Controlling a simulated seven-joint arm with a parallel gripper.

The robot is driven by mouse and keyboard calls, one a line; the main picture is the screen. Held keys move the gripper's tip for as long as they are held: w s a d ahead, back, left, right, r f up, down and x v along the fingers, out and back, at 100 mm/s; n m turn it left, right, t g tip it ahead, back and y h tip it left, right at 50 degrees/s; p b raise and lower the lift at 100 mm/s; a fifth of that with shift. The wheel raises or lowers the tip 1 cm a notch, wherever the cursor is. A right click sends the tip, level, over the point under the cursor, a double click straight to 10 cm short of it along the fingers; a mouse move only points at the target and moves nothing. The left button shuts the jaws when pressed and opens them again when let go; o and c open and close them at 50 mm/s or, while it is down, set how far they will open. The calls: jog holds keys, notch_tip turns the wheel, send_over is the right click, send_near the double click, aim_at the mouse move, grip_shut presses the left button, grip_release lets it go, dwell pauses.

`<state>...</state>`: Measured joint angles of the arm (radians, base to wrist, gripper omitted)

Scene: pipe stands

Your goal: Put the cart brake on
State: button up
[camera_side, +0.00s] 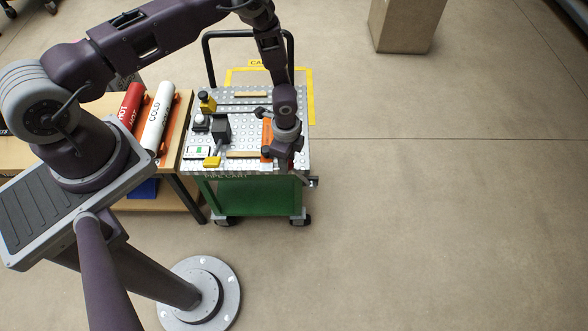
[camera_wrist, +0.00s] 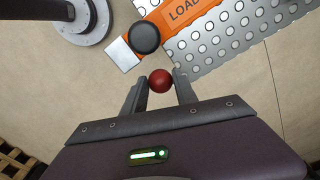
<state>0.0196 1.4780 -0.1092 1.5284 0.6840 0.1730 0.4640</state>
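The cart (camera_side: 250,198) has a studded metal top and a green body on casters, and it stands beside the wooden bench. My gripper (camera_side: 284,158) is low over the near right corner of the cart top in the side view. In the wrist view a red ball knob (camera_wrist: 161,81) sits between the tips of my gripper (camera_wrist: 160,86). The fingers are spread on either side of it, with a slight gap seeming to show. The knob's stem is hidden, and so is the knob in the side view. I cannot tell whether it belongs to the brake.
An orange plate lettered "LOAD" (camera_wrist: 183,14) lies beside a round black knob (camera_wrist: 145,38). Blocks and small fixtures stand on the cart's left half. A red pipe (camera_side: 128,107) and a white pipe (camera_side: 158,118) lie on the bench (camera_side: 176,138). Floor right of the cart is clear.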

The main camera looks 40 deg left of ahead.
jog(key=shift+w+d+r, duration=0.3)
jog(key=shift+w+d, duration=0.25)
jog(key=shift+w+d+r, duration=0.25)
jog(key=shift+w+d, duration=0.25)
jog(key=o, duration=0.7)
jog(key=shift+o, duration=0.3)
jog(key=s+a+r+n+t+y, duration=0.1)
jog(key=a+r+n, duration=0.2)
jog(key=r, duration=1.6)
jog(key=s+a+r+n+t+y, duration=0.1)
jog(key=a+r+n+t, duration=0.15)
jog(key=r, duration=1.65)
jog(key=s+r+n+t+h, duration=0.1)
jog(key=s+r+n, duration=0.3)
jog(key=s, duration=0.7)
jog(key=s+r+n+t+h, duration=0.1)
jog(key=s+r+n, duration=0.3)
jog(key=s+r, duration=0.3)
jog(key=s+d, duration=0.1)
jog(key=s, duration=0.3)
jog(key=shift+r, duration=0.3)
